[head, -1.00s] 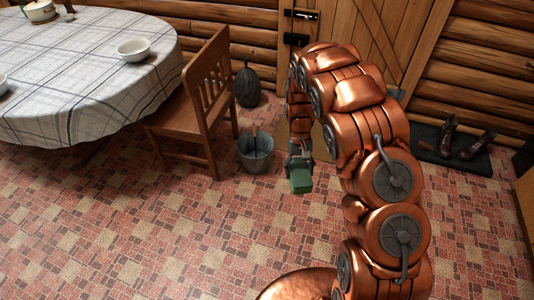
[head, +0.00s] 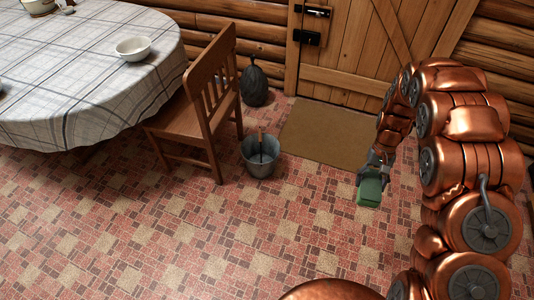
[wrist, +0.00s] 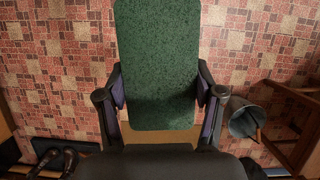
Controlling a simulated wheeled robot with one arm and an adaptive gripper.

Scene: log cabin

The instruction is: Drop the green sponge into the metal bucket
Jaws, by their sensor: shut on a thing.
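My gripper (head: 374,171) is shut on the green sponge (head: 369,192) and holds it above the floor, to the right of the bucket in the head view. In the wrist view the sponge (wrist: 158,62) fills the middle, gripped between both fingers (wrist: 160,97). The grey metal bucket (head: 261,161) stands upright on the floor beside the chair, with a thin handled thing sticking up inside it. The bucket (wrist: 241,118) also shows at the right of the wrist view, apart from the sponge.
A wooden chair (head: 197,110) stands left of the bucket, at a table (head: 90,75) with a checked cloth and a white bowl (head: 133,48). A brown doormat (head: 325,135) lies before the door. The tiled floor in front is clear.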

